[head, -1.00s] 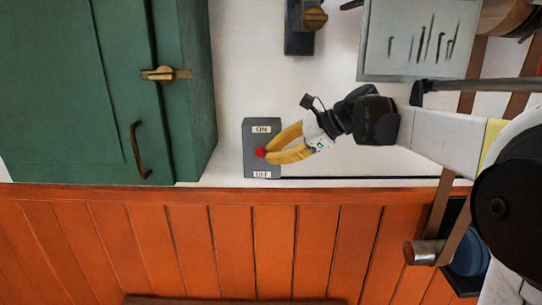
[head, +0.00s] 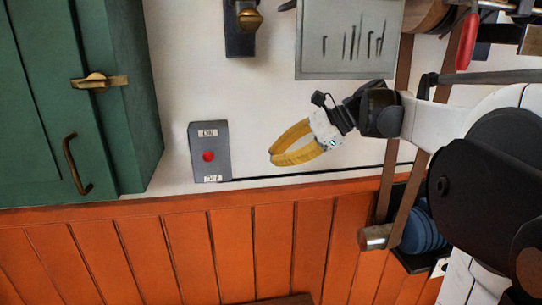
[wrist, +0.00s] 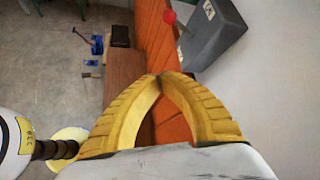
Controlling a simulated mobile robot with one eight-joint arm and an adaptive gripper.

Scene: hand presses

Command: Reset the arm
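A grey switch box (head: 197,168) with an ON label at its top and an OFF label at its bottom is mounted on the white wall. Its red knob (head: 208,156) sits about midway between the labels. In the wrist view the red knob (wrist: 170,17) sticks out from the box (wrist: 218,38) at the top right. My gripper (head: 272,157) has yellow fingers and is to the right of the box, apart from it. In the wrist view its fingertips (wrist: 165,76) meet with nothing between them.
A green cabinet (head: 130,100) with a brass latch stands left of the box. Orange panelling (head: 230,240) runs below. A grey tool board (head: 350,40) and a brass knob (head: 249,19) are above. White wall around my gripper is clear.

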